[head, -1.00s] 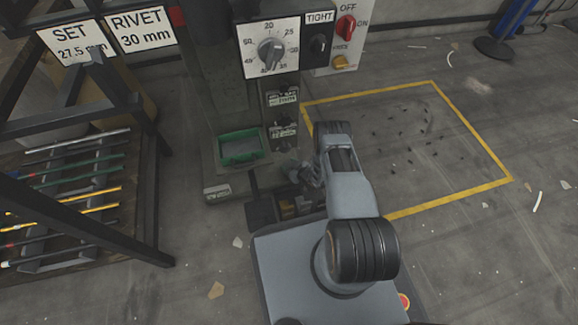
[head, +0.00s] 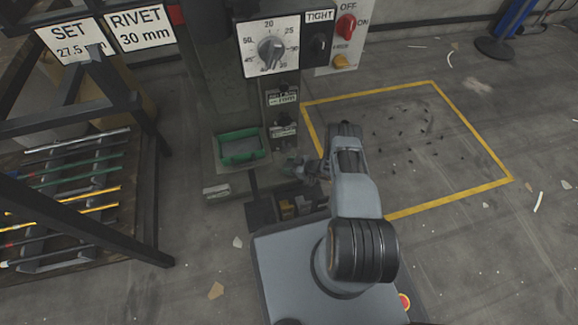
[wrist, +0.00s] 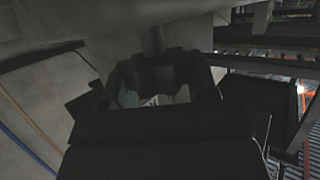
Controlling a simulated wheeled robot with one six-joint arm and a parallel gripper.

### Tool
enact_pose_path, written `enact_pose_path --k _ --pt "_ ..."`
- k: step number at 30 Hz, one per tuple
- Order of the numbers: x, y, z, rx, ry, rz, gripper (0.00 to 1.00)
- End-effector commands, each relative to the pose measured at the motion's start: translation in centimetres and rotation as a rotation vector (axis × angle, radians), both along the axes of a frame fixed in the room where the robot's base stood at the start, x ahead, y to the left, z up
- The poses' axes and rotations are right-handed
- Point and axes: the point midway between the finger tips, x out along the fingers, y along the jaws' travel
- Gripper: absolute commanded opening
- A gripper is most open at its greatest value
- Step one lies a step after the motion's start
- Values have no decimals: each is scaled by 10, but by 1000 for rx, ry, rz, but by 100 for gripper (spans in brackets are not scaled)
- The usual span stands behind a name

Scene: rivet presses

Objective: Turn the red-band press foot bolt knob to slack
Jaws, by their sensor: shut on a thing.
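The press (head: 216,90) stands left of my arm, with a sliver of red (head: 176,14) high on its column at the left. My gripper (head: 291,166) is low at the right side of the press foot, beside the green tray. Its jaws are shut on a small grey-green piece at the foot, which looks like the foot bolt knob and is mostly hidden by the jaws. In the wrist view the dark jaws (wrist: 160,84) fill the middle, with a pale greenish bit (wrist: 128,97) showing between them. The knob's marking and exact turn cannot be read.
A green tray (head: 241,147) sits on the press foot. A dial panel (head: 270,48), a TIGHT sign (head: 319,16) and a red OFF/ON switch (head: 346,27) are above. A rod rack (head: 72,205) stands left. A yellow floor outline (head: 449,198) encloses mostly open floor at right.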

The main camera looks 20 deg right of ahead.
Motion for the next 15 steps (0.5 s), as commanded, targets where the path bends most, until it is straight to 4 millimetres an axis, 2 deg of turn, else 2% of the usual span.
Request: enact_pose_path --k 15 --pt "0 0 -1 -2 -1 470 30"
